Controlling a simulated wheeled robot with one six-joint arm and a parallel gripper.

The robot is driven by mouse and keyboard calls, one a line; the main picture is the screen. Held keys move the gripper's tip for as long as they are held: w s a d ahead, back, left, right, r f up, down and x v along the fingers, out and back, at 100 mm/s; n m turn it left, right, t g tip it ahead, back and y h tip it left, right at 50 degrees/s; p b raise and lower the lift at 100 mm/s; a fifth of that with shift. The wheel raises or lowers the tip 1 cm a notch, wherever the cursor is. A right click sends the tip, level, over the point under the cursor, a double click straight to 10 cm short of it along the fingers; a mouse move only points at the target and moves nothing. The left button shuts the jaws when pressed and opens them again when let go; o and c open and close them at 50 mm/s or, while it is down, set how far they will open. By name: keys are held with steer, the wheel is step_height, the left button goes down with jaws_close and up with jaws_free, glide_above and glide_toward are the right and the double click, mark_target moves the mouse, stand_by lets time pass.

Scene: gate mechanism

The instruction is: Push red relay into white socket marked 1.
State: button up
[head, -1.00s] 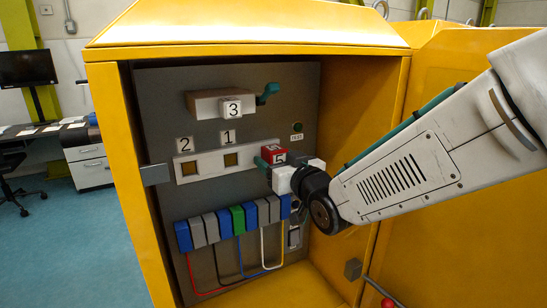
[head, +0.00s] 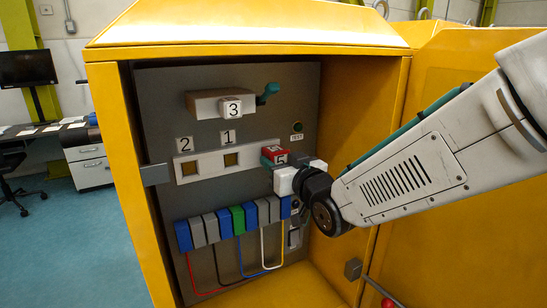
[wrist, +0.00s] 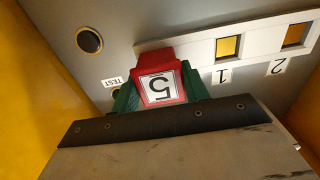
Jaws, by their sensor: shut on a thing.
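The red relay (head: 274,150), with a white label reading 5, is held between the green fingers of my gripper (head: 270,161). In the wrist view the relay (wrist: 163,82) sits between both green fingertips (wrist: 160,92). The white socket marked 1 (head: 231,159) is a square opening in a white strip, to the left of the relay in the head view. The socket (wrist: 228,46) looks empty in the wrist view. The relay is at the right end of the strip, apart from socket 1; I cannot tell whether it touches the strip.
Socket 2 (head: 189,168) is left of socket 1. A block marked 3 (head: 222,105) with a teal lever (head: 268,92) sticks out above. Coloured terminals (head: 230,222) with wires sit below. The yellow cabinet's right wall (head: 370,130) is close to my arm.

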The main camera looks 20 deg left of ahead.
steer(key=shift+s, duration=0.1)
steer(key=shift+v, duration=2.5)
steer(key=s+a, duration=0.5)
steer(key=s, duration=0.4)
steer(key=shift+w+d+x, duration=0.1)
steer(key=shift+w+x, duration=0.05)
steer(key=shift+x, duration=1.25)
steer(key=shift+w+d+x, duration=0.15)
steer(key=shift+x, duration=1.25)
steer(key=shift+x, duration=1.1)
steer(key=o, duration=1.1)
